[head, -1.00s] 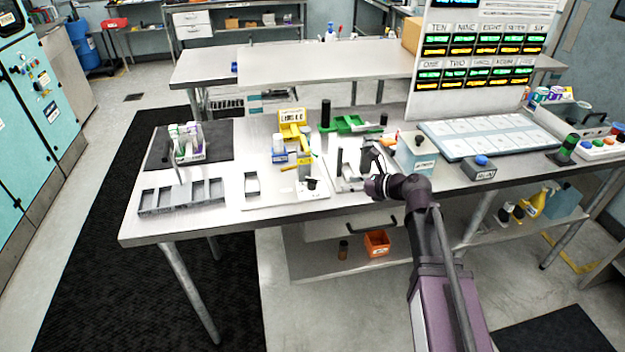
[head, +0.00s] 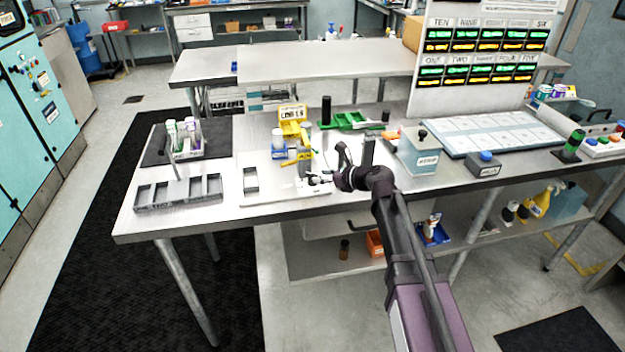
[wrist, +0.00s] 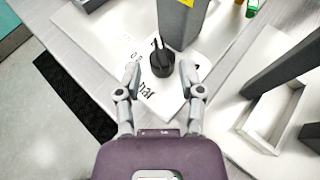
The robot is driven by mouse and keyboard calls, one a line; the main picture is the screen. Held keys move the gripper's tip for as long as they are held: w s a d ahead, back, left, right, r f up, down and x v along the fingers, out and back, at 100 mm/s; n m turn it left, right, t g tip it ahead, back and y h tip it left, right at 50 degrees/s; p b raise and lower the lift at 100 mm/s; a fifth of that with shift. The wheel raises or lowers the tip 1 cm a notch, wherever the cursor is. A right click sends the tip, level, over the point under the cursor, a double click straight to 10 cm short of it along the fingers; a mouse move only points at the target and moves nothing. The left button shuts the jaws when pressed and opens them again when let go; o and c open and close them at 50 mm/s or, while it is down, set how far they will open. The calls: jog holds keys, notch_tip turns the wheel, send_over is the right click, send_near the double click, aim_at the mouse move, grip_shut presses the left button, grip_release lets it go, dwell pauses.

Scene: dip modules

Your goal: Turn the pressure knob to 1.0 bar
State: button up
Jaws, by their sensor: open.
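The pressure knob (wrist: 160,62) is black with a raised pointer ridge, seen in the wrist view. It sits on a white dial plate (wrist: 150,102) with printed marks and the word "bar"; most of the scale is too blurred or covered to read. The pointer's exact reading cannot be told. My gripper (wrist: 160,72) is open, with one fingertip on each side of the knob and visible gaps between. In the head view my gripper (head: 322,178) is at the front of the table, where the knob is mostly hidden.
A grey block (wrist: 183,18) stands right behind the knob. A white fixture with a grey upright (wrist: 285,65) is close on the right. In the head view, a grey slotted tray (head: 178,193) lies left, and a box with a black knob (head: 420,158) stands right.

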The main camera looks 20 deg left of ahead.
aim_at(315, 175)
jog(key=shift+b+x, duration=0.4)
jog(key=shift+x, duration=1.25)
grip_shut()
